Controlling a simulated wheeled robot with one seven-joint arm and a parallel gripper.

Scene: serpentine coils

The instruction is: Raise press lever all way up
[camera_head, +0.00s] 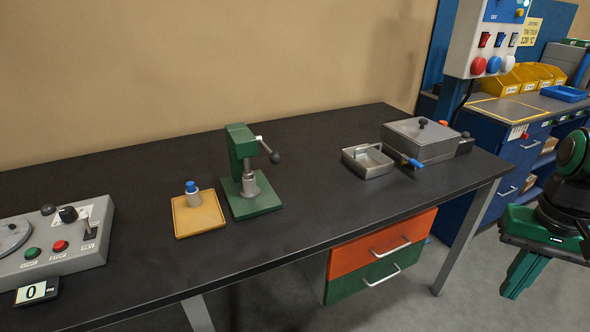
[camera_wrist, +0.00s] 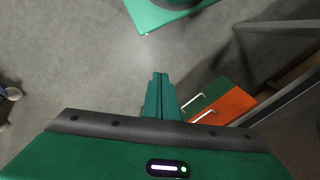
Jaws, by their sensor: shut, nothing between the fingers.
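The green press (camera_head: 240,142) stands on a green base plate on the dark workbench. Its lever (camera_head: 266,147) is a short light rod on the press's right side, ending in a dark ball knob (camera_head: 274,157). The rod slants down to the right from its pivot. A grey metal cylinder (camera_head: 250,184) sits under the press head. My gripper (camera_head: 518,284) is at the far right, off the bench's right end, well away from the press. In the wrist view my gripper's green fingers (camera_wrist: 161,82) are together and empty above the grey floor. The press does not show there.
A yellow tray (camera_head: 199,222) with a blue-capped bottle (camera_head: 192,192) lies left of the press. A control box (camera_head: 60,248) is far left. A metal tray (camera_head: 367,162) and a grey box (camera_head: 420,140) are right. Bare bench lies in front of the press; drawers (camera_head: 378,255) hang below.

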